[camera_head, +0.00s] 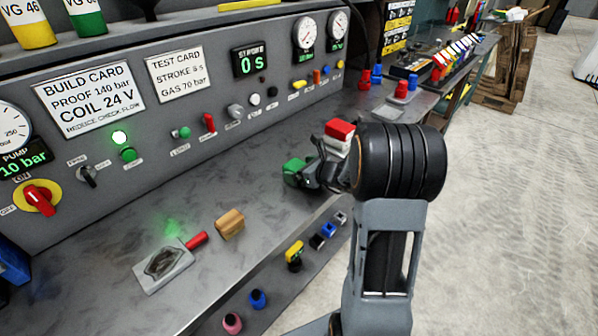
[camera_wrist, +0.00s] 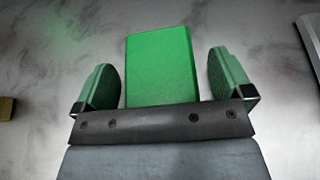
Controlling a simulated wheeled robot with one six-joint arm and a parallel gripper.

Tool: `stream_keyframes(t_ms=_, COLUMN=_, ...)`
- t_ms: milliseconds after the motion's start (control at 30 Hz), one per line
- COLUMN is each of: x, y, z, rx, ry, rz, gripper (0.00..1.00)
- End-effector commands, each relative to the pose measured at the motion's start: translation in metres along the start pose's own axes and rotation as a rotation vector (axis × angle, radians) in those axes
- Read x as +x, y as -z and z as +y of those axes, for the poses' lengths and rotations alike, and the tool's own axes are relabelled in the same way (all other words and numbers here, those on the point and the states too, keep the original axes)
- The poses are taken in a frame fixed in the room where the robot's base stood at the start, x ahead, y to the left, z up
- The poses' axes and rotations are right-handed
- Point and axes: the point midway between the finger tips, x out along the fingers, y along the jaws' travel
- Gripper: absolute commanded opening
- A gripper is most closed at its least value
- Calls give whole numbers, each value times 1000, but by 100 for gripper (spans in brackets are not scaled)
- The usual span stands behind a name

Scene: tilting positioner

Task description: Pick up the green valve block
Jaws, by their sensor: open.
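The green valve block (camera_wrist: 161,62) is a plain bright green box in the wrist view, on the grey bench top. It shows between the two fingers of my gripper (camera_wrist: 163,85), with a gap on each side. My gripper is open and holds nothing. In the head view, the green block (camera_head: 293,170) is partly hidden behind my gripper (camera_head: 312,179), close by the fingers. I cannot tell how far down the fingers reach beside the block.
A red-and-white block (camera_head: 339,132) stands just behind my wrist. The control panel (camera_head: 215,92) rises behind. Coloured caps (camera_head: 257,298) sit along the front edge.

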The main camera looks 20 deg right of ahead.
Motion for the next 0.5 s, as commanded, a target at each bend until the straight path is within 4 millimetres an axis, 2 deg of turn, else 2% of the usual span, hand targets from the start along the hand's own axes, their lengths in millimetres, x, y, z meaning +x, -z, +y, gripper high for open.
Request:
stream_keyframes(t_ms=133, x=0, y=0, z=0, rx=0, ry=0, rz=0, gripper=98)
stream_keyframes(t_ms=500, x=0, y=0, z=0, rx=0, ry=0, rz=0, gripper=62)
